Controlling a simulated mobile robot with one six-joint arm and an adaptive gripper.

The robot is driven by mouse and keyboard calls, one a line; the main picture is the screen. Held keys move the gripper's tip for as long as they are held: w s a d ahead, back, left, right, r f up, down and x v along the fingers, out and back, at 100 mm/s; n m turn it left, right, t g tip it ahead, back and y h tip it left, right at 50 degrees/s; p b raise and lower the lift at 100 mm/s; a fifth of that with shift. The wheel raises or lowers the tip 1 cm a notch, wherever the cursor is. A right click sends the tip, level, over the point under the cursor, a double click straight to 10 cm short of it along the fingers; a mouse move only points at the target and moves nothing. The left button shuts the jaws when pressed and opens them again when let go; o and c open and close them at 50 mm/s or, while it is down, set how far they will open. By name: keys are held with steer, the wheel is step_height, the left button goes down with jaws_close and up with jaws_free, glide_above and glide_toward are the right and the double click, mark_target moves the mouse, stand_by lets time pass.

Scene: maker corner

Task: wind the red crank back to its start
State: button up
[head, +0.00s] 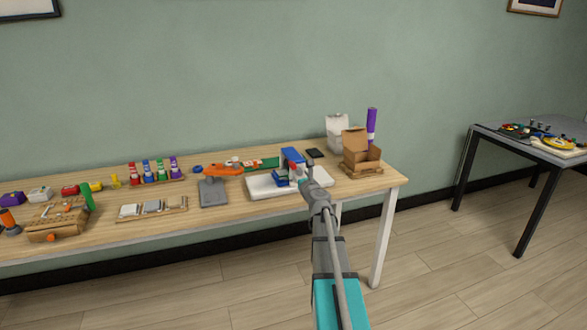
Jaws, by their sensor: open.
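A white base plate (260,187) lies near the right end of the wooden table, with a blue upright part (291,154) on it. A small red piece (292,166), which looks like part of the red crank, shows at the blue part. Most of the crank is hidden behind my gripper or too small to make out. My gripper (300,176) is open, at the right side of the blue part and close to the red piece. I cannot tell whether they touch.
A cardboard box (361,153), a purple cylinder (372,126) and a white bag (337,132) stand to the right. Several small items fill the table's left. A second table (487,132) is far right.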

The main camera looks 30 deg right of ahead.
mark_target(294, 168)
steer(key=shift+x, duration=3.45)
jaws_close()
